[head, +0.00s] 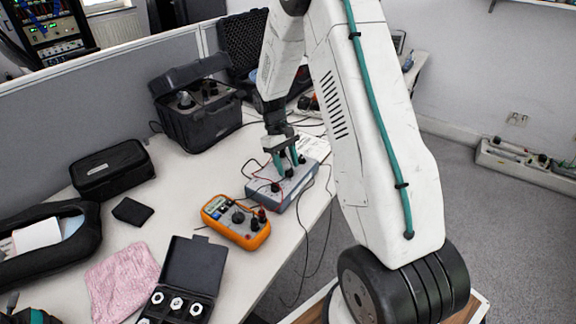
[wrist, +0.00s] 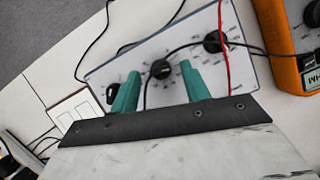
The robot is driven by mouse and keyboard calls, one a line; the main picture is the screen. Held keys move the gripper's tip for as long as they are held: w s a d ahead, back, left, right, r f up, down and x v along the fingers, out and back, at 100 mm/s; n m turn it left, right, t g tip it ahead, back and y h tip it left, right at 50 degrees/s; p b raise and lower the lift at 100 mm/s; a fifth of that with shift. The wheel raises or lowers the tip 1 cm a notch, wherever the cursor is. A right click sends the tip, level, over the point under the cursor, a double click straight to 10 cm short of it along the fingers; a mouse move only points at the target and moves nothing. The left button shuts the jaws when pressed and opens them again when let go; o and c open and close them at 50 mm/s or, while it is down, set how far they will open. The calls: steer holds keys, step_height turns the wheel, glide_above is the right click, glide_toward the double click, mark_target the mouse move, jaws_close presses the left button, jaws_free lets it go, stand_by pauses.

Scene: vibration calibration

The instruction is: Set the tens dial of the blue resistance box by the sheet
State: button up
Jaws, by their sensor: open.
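The blue-grey resistance box (head: 274,199) stands near the table's right edge. In the wrist view its pale top panel (wrist: 185,52) carries a row of black dials. My gripper (head: 286,166) is above the box, pointing down, with its teal fingers open. In the wrist view my gripper (wrist: 160,86) has the middle dial (wrist: 160,69) in the gap between its fingers, just beyond the tips; contact cannot be told. Another dial (wrist: 213,41) is right of the fingers, and one at the left is partly hidden by a finger. The white sheet (head: 316,147) lies behind the box; its print is unreadable.
An orange multimeter (head: 235,221) stands just left of the box. Red and black leads run over and around the box. A black case of weights (head: 193,267), a pink cloth (head: 122,282) and a black pouch (head: 112,171) lie on the table. Bare tabletop shows left of the multimeter.

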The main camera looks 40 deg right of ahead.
steer(key=v, duration=0.6)
steer(key=shift+r, duration=0.4)
steer(key=shift+w, duration=0.1)
steer(key=s+a+r+t, duration=0.2)
steer(key=s+a+r, duration=0.3)
steer(key=s, duration=0.5)
steer(key=s+a+r+t, duration=0.2)
steer(key=s+a+r, duration=0.3)
steer(key=s+r, duration=0.4)
steer(key=s+a+r+m+t, duration=0.1)
steer(key=s+a+r, duration=0.5)
steer(key=s, duration=0.6)
steer(key=shift+s+r+t, duration=0.15)
steer(key=shift+r+t, duration=0.25)
steer(key=shift+t, duration=0.1)
